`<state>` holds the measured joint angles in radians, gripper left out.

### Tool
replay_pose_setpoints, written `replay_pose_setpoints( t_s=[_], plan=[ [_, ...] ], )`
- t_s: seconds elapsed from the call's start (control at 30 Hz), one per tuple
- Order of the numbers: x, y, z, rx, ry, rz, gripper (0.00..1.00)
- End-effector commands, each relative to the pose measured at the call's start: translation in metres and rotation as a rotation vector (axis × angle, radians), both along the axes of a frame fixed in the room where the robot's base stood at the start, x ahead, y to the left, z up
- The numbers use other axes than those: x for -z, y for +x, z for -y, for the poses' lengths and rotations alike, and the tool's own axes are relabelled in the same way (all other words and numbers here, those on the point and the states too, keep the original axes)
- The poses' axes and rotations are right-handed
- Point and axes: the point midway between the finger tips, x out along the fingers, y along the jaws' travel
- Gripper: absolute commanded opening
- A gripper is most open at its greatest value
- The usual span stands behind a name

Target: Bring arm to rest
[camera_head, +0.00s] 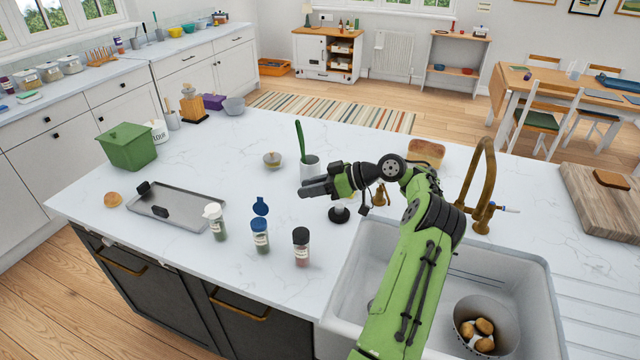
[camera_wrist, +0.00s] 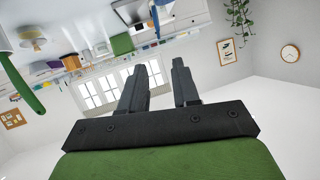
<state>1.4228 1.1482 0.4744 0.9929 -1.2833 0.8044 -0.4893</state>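My green and black arm reaches over the sink from the lower right in the head view. My gripper (camera_head: 306,190) is held above the white counter (camera_head: 170,270), pointing left, near a grey cup with a green-handled utensil (camera_head: 310,165). In the wrist view my gripper (camera_wrist: 160,75) shows two dark fingers standing apart with nothing between them. The wrist picture is tilted, nearly upside down, with the windows and wall beyond the fingers.
Three spice jars (camera_head: 261,238) stand near the counter's front edge, one with a raised blue lid. A grey tray (camera_head: 180,207), a green box (camera_head: 128,148) and a brass tap (camera_head: 480,185) also stand there. The sink (camera_head: 375,262) holds a pot with potato-like items (camera_head: 480,335).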

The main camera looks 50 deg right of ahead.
Motion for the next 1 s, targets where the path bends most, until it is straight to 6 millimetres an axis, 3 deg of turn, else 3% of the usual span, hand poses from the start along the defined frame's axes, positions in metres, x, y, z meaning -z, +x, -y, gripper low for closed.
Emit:
replay_pose_setpoints(
  t_s=[0.2,0.8,0.87,0.93,1.0],
  plan=[
    [-0.014,-0.024,0.015,0.0,0.0,0.002,0.31],
    [-0.014,-0.024,0.015,-0.002,-0.001,-0.001,0.31],
    [-0.017,-0.018,0.007,-0.015,-0.002,-0.019,0.31],
    [-0.027,-0.001,-0.015,-0.046,-0.008,-0.073,0.31],
    [-0.04,0.021,-0.052,-0.084,-0.024,-0.165,0.31]
  ],
)
